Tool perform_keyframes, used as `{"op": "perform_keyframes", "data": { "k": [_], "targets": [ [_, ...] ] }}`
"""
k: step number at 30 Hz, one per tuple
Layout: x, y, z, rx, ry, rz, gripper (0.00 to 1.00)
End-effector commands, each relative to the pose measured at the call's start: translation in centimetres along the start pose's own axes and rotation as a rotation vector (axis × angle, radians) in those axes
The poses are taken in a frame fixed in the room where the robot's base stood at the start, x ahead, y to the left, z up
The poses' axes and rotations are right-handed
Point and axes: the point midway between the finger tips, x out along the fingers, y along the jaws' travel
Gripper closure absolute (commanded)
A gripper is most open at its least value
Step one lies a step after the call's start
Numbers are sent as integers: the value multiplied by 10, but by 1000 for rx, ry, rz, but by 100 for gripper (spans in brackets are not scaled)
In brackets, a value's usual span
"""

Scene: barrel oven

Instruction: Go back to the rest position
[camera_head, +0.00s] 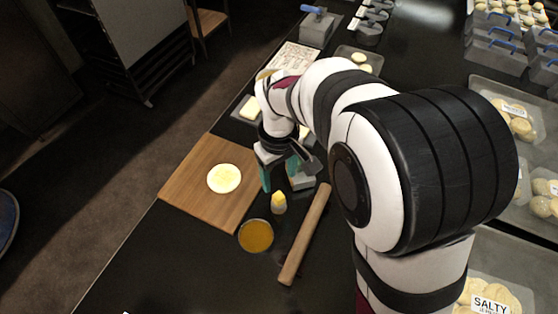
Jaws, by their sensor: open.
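My gripper (281,174) points down over the dark counter, at the right edge of the wooden board. Its teal fingers are apart, with nothing visible held between them. A small yellow-topped container (279,204) stands just below the fingers in the picture; whether they touch it I cannot tell. My white and black arm covers much of the middle and right of the view.
A wooden board (180,190) carries a flat pale dough round (224,178). A bowl of orange-yellow liquid (256,236) and a rolling pin (306,232) lie near the gripper. Trays of dough balls (494,292) line the right. The counter's front left is clear.

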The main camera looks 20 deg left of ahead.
Motion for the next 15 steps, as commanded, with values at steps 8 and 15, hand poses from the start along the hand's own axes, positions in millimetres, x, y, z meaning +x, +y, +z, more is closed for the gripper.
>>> {"op": "perform_keyframes", "data": {
  "k": [8, 15],
  "targets": [
    [-54, 0, 0, 0, 0, 0, 35],
    [-67, 8, 15, 72, 1, -6, 35]
  ]
}}
